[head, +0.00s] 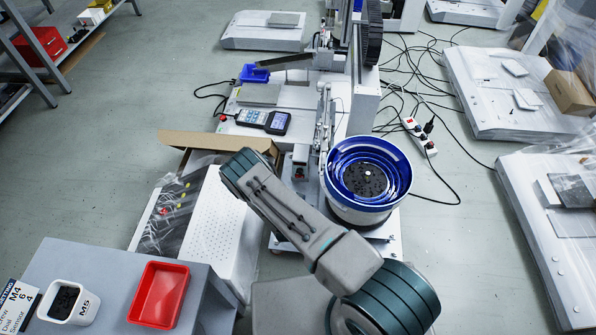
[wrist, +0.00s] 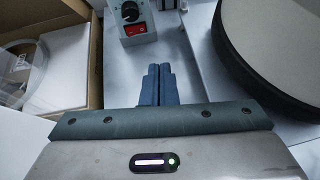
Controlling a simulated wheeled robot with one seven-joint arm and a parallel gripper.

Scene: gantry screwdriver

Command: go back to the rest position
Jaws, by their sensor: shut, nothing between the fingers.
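My gripper (wrist: 158,72) shows in the wrist view with its two dark blue fingers together and nothing between them. In that view it points toward a grey control box with a black knob and a red switch (wrist: 134,30), apart from it as far as I can see. In the head view my arm reaches up and left from the lower right, beside the blue bowl feeder (head: 368,180). My gripper is hidden there behind the arm. The bowl holds dark small parts. In the wrist view, a dark-rimmed round shape (wrist: 285,45) is at right.
An open cardboard box (head: 215,143) stands left of the arm, with a white perforated surface near it. A red tray (head: 159,295) and a white bin marked M5 (head: 68,303) sit on a grey table at lower left. A power strip (head: 420,137) and cables lie on the floor.

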